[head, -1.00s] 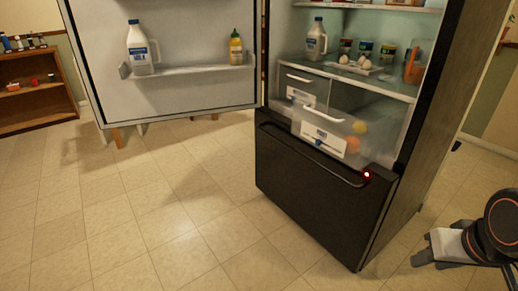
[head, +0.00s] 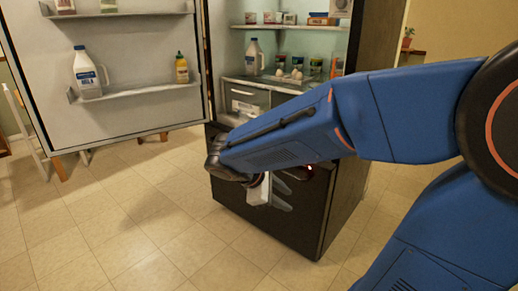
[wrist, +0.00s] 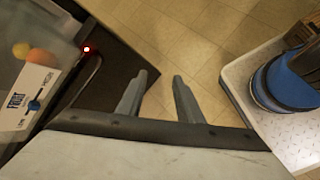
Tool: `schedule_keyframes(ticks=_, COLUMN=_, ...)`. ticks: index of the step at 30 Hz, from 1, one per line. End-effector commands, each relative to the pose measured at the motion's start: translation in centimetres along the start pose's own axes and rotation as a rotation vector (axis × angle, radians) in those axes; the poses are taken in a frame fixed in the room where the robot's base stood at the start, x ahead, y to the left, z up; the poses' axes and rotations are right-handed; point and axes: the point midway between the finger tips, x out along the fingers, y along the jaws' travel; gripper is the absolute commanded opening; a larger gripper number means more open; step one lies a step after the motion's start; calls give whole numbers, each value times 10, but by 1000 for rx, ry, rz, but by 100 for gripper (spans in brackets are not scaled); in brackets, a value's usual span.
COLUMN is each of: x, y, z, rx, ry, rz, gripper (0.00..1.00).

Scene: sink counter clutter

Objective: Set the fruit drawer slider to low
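The fruit drawer (wrist: 55,20) is at the left of the wrist view, clear-fronted, with an orange and a yellow fruit inside. Its white label (wrist: 27,88) reads FRUIT, with LOW at the lower end and HIGH at the upper end. The blue slider knob (wrist: 34,106) sits between the two ends, somewhat nearer LOW. My gripper (wrist: 162,77) is open and empty, to the right of the drawer and apart from it. In the head view my gripper (head: 287,193) is in front of the fridge's dark lower front, and my arm hides the fruit drawer.
The fridge door (head: 110,40) stands open at the left, with a milk jug (head: 88,72) and a yellow bottle (head: 182,67) on its shelf. The dark freezer drawer (head: 235,208) has a handle and a red light (wrist: 87,48). Tiled floor (head: 130,225) is clear in front.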

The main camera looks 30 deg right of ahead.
Motion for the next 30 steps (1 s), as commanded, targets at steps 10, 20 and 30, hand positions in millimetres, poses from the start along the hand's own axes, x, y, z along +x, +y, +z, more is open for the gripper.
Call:
schedule_keyframes(ticks=10, x=-13, y=80, z=-63, rx=-421, ry=-320, rz=269, gripper=33)
schedule_keyframes(ticks=20, x=-47, y=130, z=-152, rx=-727, ry=-587, rz=526, gripper=33)
schedule_keyframes(ticks=30, x=-60, y=143, z=-187, rx=-818, ry=-680, rz=621, gripper=33)
